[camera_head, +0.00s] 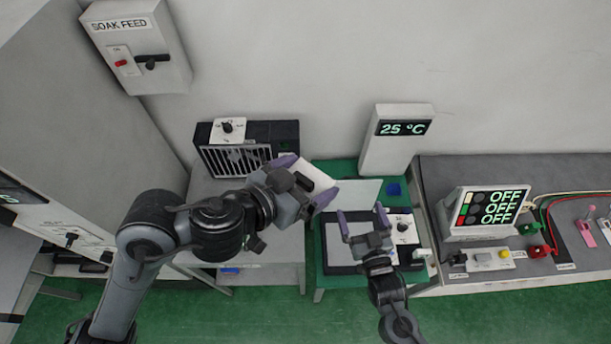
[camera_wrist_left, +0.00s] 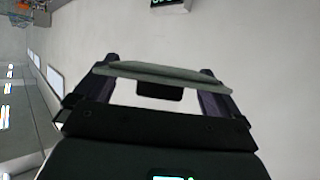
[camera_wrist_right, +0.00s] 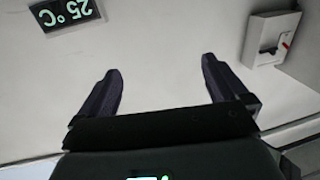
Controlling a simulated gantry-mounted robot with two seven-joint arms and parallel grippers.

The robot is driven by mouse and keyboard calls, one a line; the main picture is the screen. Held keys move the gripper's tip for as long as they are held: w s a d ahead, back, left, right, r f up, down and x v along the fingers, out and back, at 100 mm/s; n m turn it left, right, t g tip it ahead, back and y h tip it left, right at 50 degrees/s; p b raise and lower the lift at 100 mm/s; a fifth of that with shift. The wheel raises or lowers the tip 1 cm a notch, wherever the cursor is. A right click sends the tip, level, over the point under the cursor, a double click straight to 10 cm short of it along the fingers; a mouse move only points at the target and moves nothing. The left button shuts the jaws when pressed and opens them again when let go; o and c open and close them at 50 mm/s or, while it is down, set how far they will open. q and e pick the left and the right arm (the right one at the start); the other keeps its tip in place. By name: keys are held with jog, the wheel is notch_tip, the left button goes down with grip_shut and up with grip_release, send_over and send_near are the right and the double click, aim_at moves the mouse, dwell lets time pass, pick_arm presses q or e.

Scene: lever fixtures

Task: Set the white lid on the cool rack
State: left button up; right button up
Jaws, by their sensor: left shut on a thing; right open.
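My left gripper (camera_head: 313,180) is shut on the white lid (camera_head: 318,171), up in front of the back wall. In the left wrist view the lid (camera_wrist_left: 160,75) spans between the fingers, seen nearly edge-on, with a dark handle block beneath it. A dark unit with a pale slatted grille (camera_head: 237,161) stands left of the gripper; it may be the cool rack, but no label on it is readable. My right gripper (camera_head: 362,226) is open and empty above a pale-topped device (camera_head: 343,243) on the green table, partly hiding it.
A 25 °C display (camera_head: 402,128) stands behind the green table (camera_head: 328,282). A pale panel (camera_head: 358,192) is near the device. A grey bench (camera_head: 540,172) with an OFF indicator box (camera_head: 484,211) and wires is on the right. A SOAK FEED box (camera_head: 135,50) hangs upper left.

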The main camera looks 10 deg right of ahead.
jog(key=s+a+f+n+g, duration=0.1)
jog(key=s+a+f+g, duration=0.1)
jog(key=s+f+g, duration=0.5)
pick_arm(q)
jog(key=shift+f, duration=0.1)
jog(key=s+a+f+n+t+y, duration=0.2)
jog(key=s+a+f, duration=0.1)
jog(key=f, duration=0.7)
jog(key=s+a+f+n+t+y, duration=0.1)
jog(key=s+a+f+n, duration=0.15)
jog(key=f, duration=0.85)
jog(key=w+a+n+t+y, duration=0.1)
jog(key=w+a+n+y, duration=0.1)
jog(key=a, duration=0.9)
jog(key=w+a+f+n+t+y, duration=0.1)
jog(key=w+a+n+y, duration=0.2)
jog(key=a, duration=0.8)
jog(key=shift+f+n+y, duration=0.15)
jog(key=shift+n+y, duration=0.6)
jog(key=shift+y, duration=0.45)
pick_arm(e)
jog(key=s+d+r+g, duration=0.1)
jog(key=s+r+g, duration=0.1)
jog(key=s, duration=0.3)
jog(key=s+d+r+n+g, duration=0.1)
jog(key=s+r+g, duration=0.1)
jog(key=s+g, duration=0.3)
jog(key=shift+s+d+r, duration=0.2)
jog(key=shift+s+d, duration=0.2)
jog(key=shift+s, duration=0.25)
